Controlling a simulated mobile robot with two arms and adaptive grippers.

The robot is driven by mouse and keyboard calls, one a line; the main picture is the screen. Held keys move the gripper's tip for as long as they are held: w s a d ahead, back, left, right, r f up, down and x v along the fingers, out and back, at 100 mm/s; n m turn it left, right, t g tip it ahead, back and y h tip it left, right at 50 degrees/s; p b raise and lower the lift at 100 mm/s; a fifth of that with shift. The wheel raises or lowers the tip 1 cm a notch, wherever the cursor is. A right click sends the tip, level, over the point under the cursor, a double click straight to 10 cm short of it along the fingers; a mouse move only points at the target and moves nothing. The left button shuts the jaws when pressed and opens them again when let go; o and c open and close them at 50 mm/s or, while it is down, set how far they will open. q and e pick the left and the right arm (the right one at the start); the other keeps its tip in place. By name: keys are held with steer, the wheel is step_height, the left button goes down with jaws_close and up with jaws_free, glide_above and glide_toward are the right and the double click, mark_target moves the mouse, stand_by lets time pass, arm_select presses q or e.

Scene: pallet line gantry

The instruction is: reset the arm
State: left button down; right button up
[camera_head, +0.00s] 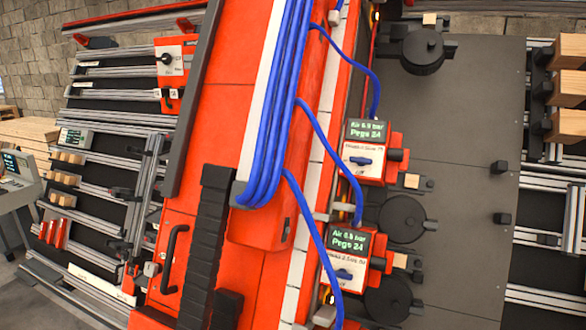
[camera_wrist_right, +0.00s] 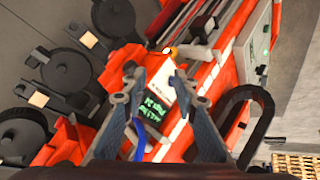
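My right gripper (camera_wrist_right: 154,78) shows in the right wrist view, with its two fingers apart and nothing seen between them. Behind the fingers is a red control unit with a lit green-text screen (camera_wrist_right: 153,108). Whether the fingers touch the unit cannot be told. In the head view neither gripper shows. That view holds a large red gantry beam (camera_head: 235,120) running steeply across the middle, with a bundle of blue hoses (camera_head: 275,110) on it. Two red peg units, an upper one (camera_head: 361,163) and a lower one (camera_head: 344,273), carry screens reading about air pressure and pegs.
A dark grey plate (camera_head: 470,110) lies right of the beam, with round black discs (camera_head: 402,219) near the peg units. Wooden blocks (camera_head: 568,87) are at the right edge. Metal rails (camera_head: 110,145) and a grey console (camera_head: 17,182) are at left. A black curved handle (camera_wrist_right: 258,120) is right of my gripper.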

steer(key=s+d+f+m+g+h, duration=0.1)
steer(key=s+d+f+m+g, duration=0.2)
steer(key=s, duration=0.6)
steer(key=s+d+f+m+h, duration=0.1)
steer(key=s+d+f+m, duration=0.1)
steer(key=s+f, duration=0.55)
steer(key=s+f+g+b, duration=0.3)
steer(key=f+b, duration=0.5)
steer(key=f, duration=2.4)
steer(key=s+d+f+b, duration=0.1)
steer(key=s+f+b, duration=0.2)
steer(key=s+f, duration=0.6)
steer(key=s+d+f+b, duration=0.2)
steer(key=s+f, duration=0.7)
steer(key=f, duration=0.5)
steer(key=shift+d+f+b, duration=0.2)
steer(key=shift+d+b, duration=0.05)
steer(key=shift+b, duration=0.5)
